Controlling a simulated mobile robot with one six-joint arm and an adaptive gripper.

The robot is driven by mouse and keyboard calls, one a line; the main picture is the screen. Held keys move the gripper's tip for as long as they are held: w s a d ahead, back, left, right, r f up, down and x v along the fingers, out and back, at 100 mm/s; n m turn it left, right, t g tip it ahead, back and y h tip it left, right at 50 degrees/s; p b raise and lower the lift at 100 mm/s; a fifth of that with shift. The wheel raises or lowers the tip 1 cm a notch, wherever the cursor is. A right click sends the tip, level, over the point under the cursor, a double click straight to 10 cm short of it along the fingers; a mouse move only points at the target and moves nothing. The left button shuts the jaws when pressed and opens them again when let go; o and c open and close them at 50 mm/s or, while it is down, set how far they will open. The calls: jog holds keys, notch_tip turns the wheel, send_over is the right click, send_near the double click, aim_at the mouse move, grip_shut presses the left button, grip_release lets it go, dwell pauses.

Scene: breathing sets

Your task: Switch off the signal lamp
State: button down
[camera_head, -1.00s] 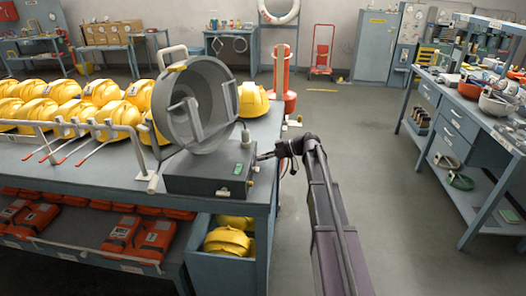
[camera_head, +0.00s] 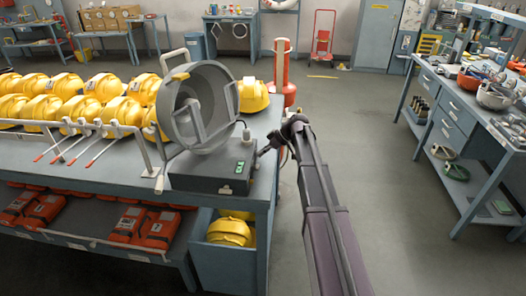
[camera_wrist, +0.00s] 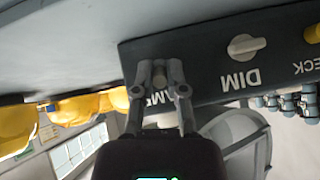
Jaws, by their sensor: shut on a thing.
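The signal lamp (camera_head: 166,106) is a big round grey housing, open toward me, on a dark control box (camera_head: 208,178) at the bench's right end. The box has a small lit green display (camera_head: 240,167). My gripper (camera_head: 264,151) reaches the box's right side. In the wrist view, its fingers are shut on a small grey switch knob (camera_wrist: 159,74) on the dark panel (camera_wrist: 205,62). The label beside the knob is upside down and partly hidden by the fingers. A pale knob (camera_wrist: 246,45) marked DIM and a yellow control (camera_wrist: 312,34) sit farther along the panel.
Yellow helmets (camera_head: 100,86) fill the bench (camera_head: 100,160) left of the lamp, behind a white rail. An orange post (camera_head: 282,72) stands behind the bench. A cluttered workbench (camera_head: 455,115) is at the right. The floor between the benches is clear.

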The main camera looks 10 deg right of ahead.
jog(key=shift+s, duration=0.1)
jog(key=c, duration=0.7)
grip_release()
jog(key=shift+f+y+b, duration=0.2)
jog(key=shift+y+b, duration=0.1)
jog(key=shift+b, duration=0.25)
jog(key=y+b, duration=0.2)
jog(key=b, duration=0.1)
jog(key=shift+d+f+t, duration=0.15)
jog(key=shift+f+t, duration=0.25)
jog(key=y+b, duration=0.2)
jog(key=b, duration=0.2)
jog(key=f+t+y+b, duration=0.1)
jog(key=y+b, duration=0.1)
jog(key=b, duration=0.1)
jog(key=y+b, duration=0.2)
jog(key=b, duration=0.2)
jog(key=shift+f+n+t+b, duration=0.2)
jog(key=shift+n+t+b, duration=0.1)
jog(key=shift+t+b, duration=0.1)
